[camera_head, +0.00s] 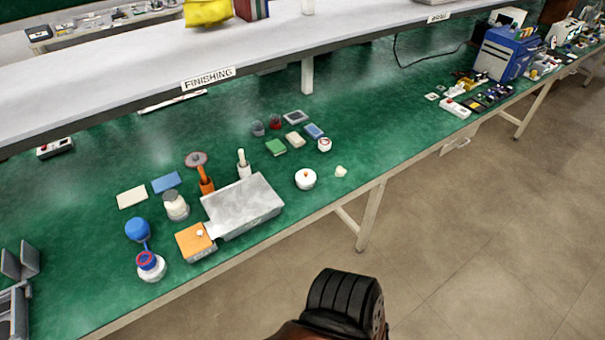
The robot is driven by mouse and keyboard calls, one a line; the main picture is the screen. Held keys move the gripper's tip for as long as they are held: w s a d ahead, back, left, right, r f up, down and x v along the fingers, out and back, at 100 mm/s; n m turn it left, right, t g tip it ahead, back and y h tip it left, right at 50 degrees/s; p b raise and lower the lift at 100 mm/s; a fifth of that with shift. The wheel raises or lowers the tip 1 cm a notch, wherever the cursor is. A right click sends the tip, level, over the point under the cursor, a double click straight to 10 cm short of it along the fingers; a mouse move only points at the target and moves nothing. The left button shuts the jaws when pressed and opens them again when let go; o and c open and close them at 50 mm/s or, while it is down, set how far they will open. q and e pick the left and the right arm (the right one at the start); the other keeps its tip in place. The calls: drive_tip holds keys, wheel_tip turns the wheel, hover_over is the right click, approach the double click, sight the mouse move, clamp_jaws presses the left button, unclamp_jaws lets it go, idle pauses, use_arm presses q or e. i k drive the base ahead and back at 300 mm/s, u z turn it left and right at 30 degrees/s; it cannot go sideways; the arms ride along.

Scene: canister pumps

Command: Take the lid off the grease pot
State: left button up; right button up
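A small round white pot (306,180) with a lid and an orange knob stands near the front edge of the green bench; it looks like the grease pot. Its lid appears seated on it. My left gripper (20,262) is at the far left edge of the view, partly cut off. Its two grey fingers stand apart with nothing between them, far from the pot. My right gripper is not in view.
Left of the pot are a grey metal box (240,205), an orange block (196,242), a white jar (176,206) and a blue-topped pump (138,230). A small pale piece (341,171) lies to its right. A shelf (150,75) overhangs the back.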

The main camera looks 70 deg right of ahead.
sight(304, 176)
drive_tip(key=z, duration=0.6)
drive_tip(key=i, duration=0.75)
drive_tip(key=z, duration=0.8)
